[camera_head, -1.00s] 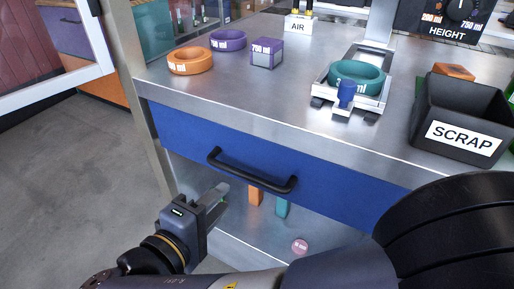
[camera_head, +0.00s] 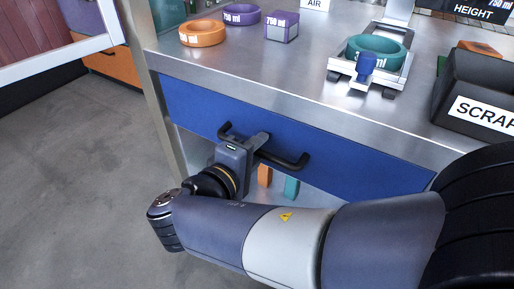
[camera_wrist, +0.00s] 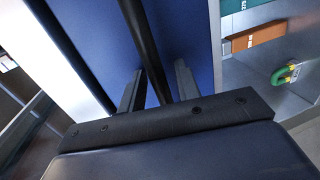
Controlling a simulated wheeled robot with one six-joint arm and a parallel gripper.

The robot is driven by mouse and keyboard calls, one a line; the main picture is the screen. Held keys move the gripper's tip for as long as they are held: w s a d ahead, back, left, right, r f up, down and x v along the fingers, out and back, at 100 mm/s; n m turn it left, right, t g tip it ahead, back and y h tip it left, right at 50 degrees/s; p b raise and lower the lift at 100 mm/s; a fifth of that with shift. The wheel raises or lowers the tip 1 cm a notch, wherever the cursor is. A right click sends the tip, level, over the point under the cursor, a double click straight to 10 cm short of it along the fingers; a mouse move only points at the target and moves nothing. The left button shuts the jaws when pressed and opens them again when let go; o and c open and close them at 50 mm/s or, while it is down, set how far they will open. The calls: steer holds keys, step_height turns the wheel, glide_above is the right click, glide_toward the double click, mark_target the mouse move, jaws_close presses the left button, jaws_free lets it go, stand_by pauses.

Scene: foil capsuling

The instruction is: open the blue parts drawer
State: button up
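The blue parts drawer (camera_head: 345,148) is set under the front edge of the metal bench, and its front looks flush and closed. Its black bar handle (camera_head: 292,161) runs across the front. My gripper (camera_head: 262,146) is at the handle, left of its middle, and hides part of the bar. In the wrist view the drawer front (camera_wrist: 88,40) fills the upper middle, and the handle (camera_wrist: 141,40) passes between the two fingers of my gripper (camera_wrist: 159,72). The fingers are apart, with a gap showing on each side of the bar.
On the bench (camera_head: 300,75) are an orange ring (camera_head: 202,34), a purple ring (camera_head: 242,14), a purple box (camera_head: 282,27), a teal ring in a fixture (camera_head: 376,47) and a black scrap bin (camera_head: 478,82). Orange (camera_head: 265,176) and teal (camera_head: 291,187) blocks stand below the drawer. Floor at left is clear.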

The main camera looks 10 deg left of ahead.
jaws_close()
steer(key=shift+s, duration=0.1)
stand_by(0.5)
